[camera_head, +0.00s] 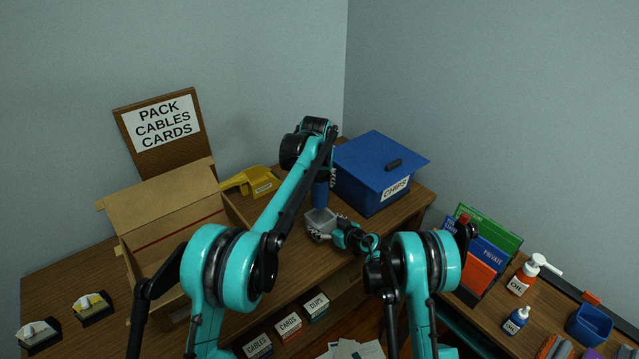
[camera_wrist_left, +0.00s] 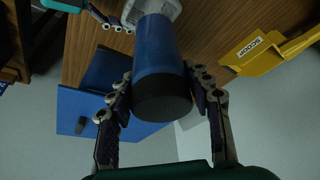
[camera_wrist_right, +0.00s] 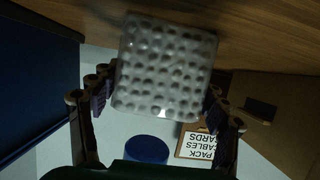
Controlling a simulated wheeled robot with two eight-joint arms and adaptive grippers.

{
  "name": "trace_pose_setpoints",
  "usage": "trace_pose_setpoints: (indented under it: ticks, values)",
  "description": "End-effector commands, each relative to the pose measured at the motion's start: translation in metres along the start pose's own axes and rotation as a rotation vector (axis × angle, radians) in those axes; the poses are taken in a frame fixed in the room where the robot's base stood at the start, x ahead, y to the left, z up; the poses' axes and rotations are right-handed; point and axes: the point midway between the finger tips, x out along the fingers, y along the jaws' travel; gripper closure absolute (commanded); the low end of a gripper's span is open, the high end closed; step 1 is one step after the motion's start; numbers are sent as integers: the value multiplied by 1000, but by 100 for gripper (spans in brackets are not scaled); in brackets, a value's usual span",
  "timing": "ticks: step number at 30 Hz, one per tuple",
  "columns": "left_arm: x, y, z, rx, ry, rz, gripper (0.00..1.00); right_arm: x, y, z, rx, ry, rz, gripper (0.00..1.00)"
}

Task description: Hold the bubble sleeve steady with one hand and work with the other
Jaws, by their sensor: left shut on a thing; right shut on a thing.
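The bubble sleeve (camera_head: 320,220), a pale grey bubbled pouch, stands above the wooden table in the head view. My right gripper (camera_head: 326,234) is shut on it, and its bubbled face (camera_wrist_right: 165,68) fills the middle of the right wrist view. My left gripper (camera_head: 324,178) is shut on a blue cylinder (camera_head: 320,194) with a dark end, just above the sleeve. In the left wrist view the cylinder (camera_wrist_left: 158,50) points toward the sleeve (camera_wrist_left: 158,8). Its far end hides part of the sleeve, and I cannot tell whether they touch.
A blue CHIPS box (camera_head: 362,180) stands close behind the grippers. A yellow scoop (camera_head: 240,182) lies to the left, beside an open cardboard box (camera_head: 165,200). Folders and OIL bottles (camera_head: 522,276) are at right.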

Motion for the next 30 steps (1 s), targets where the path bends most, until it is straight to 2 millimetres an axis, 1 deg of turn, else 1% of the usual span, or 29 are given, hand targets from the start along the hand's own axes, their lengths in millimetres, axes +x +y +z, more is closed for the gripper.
trace_pose_setpoints:
  ticks: [30]
  values:
    - [-40,0,-16,0,0,0,96,0,1,1,-2,-2,1,53]
